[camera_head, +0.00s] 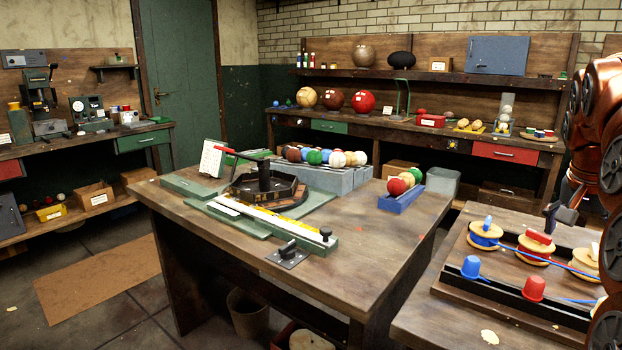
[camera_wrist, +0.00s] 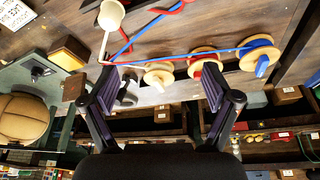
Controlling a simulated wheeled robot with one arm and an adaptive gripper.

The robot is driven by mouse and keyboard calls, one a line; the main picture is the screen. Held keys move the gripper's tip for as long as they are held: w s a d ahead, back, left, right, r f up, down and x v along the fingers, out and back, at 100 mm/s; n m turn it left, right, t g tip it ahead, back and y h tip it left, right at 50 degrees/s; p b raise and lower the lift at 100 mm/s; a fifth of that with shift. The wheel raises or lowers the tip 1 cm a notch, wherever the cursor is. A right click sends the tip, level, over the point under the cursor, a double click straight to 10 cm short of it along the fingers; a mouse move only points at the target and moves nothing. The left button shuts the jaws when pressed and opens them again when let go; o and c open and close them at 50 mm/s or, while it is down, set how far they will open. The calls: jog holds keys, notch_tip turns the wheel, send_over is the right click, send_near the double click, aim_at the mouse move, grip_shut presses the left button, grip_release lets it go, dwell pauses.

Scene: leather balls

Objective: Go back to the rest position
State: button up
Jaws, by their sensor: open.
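My gripper (camera_wrist: 158,80) shows in the wrist view with its two dark fingers spread wide apart and nothing between them. In the head view part of my gripper (camera_head: 562,212) shows at the right edge, below my copper-coloured arm. It hangs above the right-hand table, close to the wooden spools. Spools with blue cord (camera_head: 485,235) and with a red block (camera_head: 536,245) stand on a dark board there. In the wrist view a spool with blue cord (camera_wrist: 258,55) lies beyond the right finger.
The middle workbench (camera_head: 365,245) carries a round black press (camera_head: 265,180), a long yellow-and-white rule (camera_head: 270,222), a grey rack of balls (camera_head: 325,172) and a blue tray of balls (camera_head: 402,198). A blue cup (camera_head: 472,267) and a red cup (camera_head: 533,288) stand near the spools.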

jog(key=s+a+f+n, duration=0.2)
jog(key=a+f, duration=0.2)
jog(key=a, duration=0.2)
jog(key=s+a+f+n+g+y, duration=0.1)
jog(key=s+a+f+n, duration=0.1)
jog(key=a, duration=0.4)
jog(key=s+a+f+n+g+y, duration=0.1)
jog(key=s+a+f+n, duration=0.1)
jog(key=s+a+f, duration=0.2)
jog(key=shift+s+a+f, duration=0.2)
jog(key=shift+a+f, duration=0.75)
jog(key=shift+f, duration=0.05)
jog(key=s+a+f+n+g, duration=0.1)
jog(key=s+a+f+n, duration=0.1)
jog(key=s+a+f, duration=0.3)
jog(key=s+a+f+n+g+y, duration=0.1)
jog(key=s+a+f, duration=0.15)
jog(key=s, duration=0.55)
jog(key=s+a+f+n+g, duration=0.1)
jog(key=s+a+f+n, duration=0.1)
jog(key=s+a+f, duration=0.3)
notch_tip(320, 180, up, 19)
jog(key=s+d+t+p, duration=0.1)
jog(key=p, duration=1.6)
jog(key=shift+p, duration=0.3)
jog(key=shift+d+f, duration=0.15)
jog(key=shift+d, duration=0.05)
